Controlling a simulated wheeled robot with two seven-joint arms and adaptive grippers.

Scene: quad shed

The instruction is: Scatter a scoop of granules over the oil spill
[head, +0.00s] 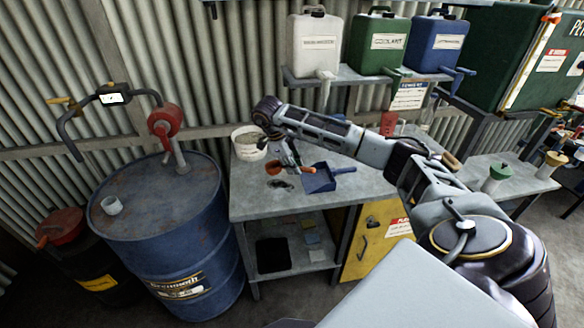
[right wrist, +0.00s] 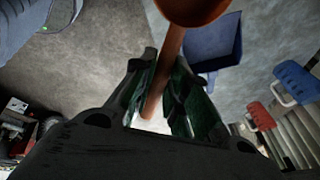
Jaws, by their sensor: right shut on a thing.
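My right gripper (head: 288,163) is above the workbench (head: 370,192), shut on an orange-brown scoop (head: 275,168). In the right wrist view, the scoop's handle (right wrist: 160,88) runs between the fingers and its bowl (right wrist: 192,10) is cut off by the top edge. I cannot see whether the bowl holds granules. The oil spill (head: 281,184) is a small dark patch on the bench just below the scoop. A white bucket (head: 246,146) with pale content, likely the granules, stands at the bench's back left. My left gripper is out of view.
A blue dustpan (head: 322,179) lies right of the spill and also shows in the right wrist view (right wrist: 214,42). A blue drum (head: 170,225) stands left of the bench. Canisters (head: 376,42) sit on a shelf above. The bench front is clear.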

